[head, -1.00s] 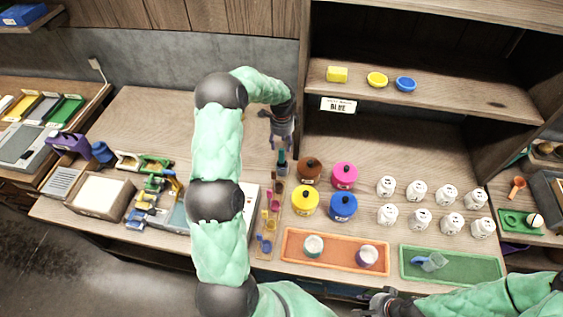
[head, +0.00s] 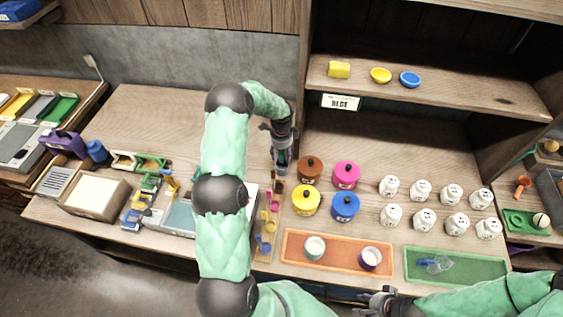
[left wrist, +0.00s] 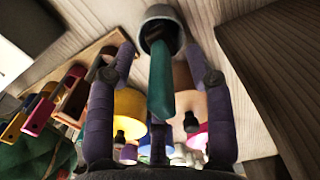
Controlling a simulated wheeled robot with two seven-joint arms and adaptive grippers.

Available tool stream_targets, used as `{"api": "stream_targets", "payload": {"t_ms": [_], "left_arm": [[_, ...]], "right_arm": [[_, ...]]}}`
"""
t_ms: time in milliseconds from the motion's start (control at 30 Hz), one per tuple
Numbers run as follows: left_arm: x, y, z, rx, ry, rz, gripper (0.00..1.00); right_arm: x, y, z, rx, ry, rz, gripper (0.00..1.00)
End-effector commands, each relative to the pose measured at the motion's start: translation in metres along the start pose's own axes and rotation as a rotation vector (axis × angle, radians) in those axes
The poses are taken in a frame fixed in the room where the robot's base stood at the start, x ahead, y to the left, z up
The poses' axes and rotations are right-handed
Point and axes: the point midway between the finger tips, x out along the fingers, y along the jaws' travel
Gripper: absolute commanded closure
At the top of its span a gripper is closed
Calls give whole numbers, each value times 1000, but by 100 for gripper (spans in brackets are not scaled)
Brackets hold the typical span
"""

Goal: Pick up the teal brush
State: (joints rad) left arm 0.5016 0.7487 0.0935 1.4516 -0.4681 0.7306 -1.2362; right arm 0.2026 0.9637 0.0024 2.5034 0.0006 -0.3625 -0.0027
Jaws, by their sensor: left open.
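The teal brush (left wrist: 161,85) shows in the left wrist view as a teal handle standing in a grey cup (left wrist: 158,14). My left gripper (left wrist: 159,58) is open, with one purple finger on each side of the handle; I cannot tell whether they touch it. In the head view my left gripper (head: 281,168) points down at the back end of the wooden rack, and it hides the brush. My right gripper (head: 380,302) is at the bottom edge of the head view, and its jaw state is unclear.
Brown (head: 309,169), pink (head: 346,175), yellow (head: 305,200) and blue (head: 344,207) lidded pots stand close to the right of my left gripper. Coloured scoops (head: 265,243) lie in the rack in front. An orange tray (head: 338,254) and white jars (head: 390,186) are further right.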

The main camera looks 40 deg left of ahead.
Motion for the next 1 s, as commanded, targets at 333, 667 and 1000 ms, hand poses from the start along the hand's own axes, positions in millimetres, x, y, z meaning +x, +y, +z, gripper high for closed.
{"api": "stream_targets", "payload": {"t_ms": [333,667,1000], "left_arm": [[31,-1,0,-1,1,-1,47],[30,-1,0,-1,1,-1,92],[29,-1,-1,-1,1,-1,97]], "right_arm": [[1,0,0,0,0,0,60],[1,0,0,0,0,0,60],[0,0,0,0,0,0,60]]}}
